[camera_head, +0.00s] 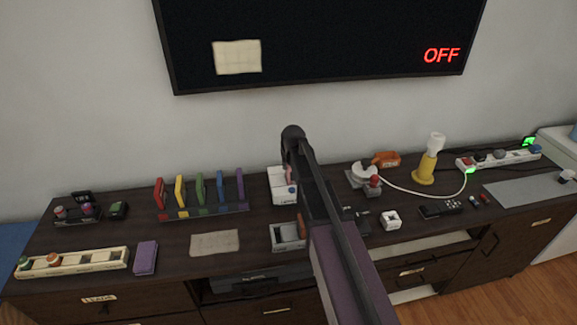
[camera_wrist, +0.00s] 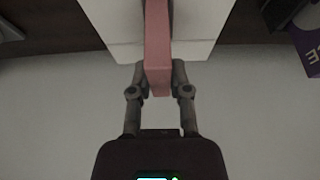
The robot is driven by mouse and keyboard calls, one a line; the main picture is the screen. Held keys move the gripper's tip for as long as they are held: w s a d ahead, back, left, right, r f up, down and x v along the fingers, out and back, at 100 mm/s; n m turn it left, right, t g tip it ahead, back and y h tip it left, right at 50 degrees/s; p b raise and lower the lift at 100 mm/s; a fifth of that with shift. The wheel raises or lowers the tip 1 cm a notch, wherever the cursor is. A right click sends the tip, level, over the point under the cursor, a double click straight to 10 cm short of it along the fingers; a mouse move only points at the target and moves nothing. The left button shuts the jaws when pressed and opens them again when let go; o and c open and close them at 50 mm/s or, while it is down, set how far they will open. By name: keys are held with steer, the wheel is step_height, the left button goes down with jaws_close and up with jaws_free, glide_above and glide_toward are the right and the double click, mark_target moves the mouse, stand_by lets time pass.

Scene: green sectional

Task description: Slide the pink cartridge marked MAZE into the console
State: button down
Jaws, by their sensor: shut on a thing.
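The pink cartridge (camera_wrist: 158,50) is between the two fingers of my gripper (camera_wrist: 160,92) in the wrist view, and the gripper is shut on it. Its marking is not readable. A white box-like unit (camera_wrist: 118,28), which looks like the console, lies behind the cartridge on both sides. I cannot tell how far the cartridge is in it. In the head view, a bit of the pink cartridge (camera_head: 289,173) shows at the top of the white unit (camera_head: 283,195). My arm hides the gripper's fingers there.
A rack (camera_head: 205,212) of several coloured upright pieces stands left of the white unit; its purple end piece (camera_head: 239,184) is closest. A grey open box (camera_head: 289,234) sits in front. A yellow lamp-like object (camera_head: 426,167) and a power strip (camera_head: 500,156) are to the right. The wall is close behind.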

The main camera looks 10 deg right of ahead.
steer(key=shift+f+b, duration=1.3)
steer(key=shift+f, duration=0.05)
steer(key=c, duration=0.5)
jaws_free()
steer(key=shift+r, duration=0.1)
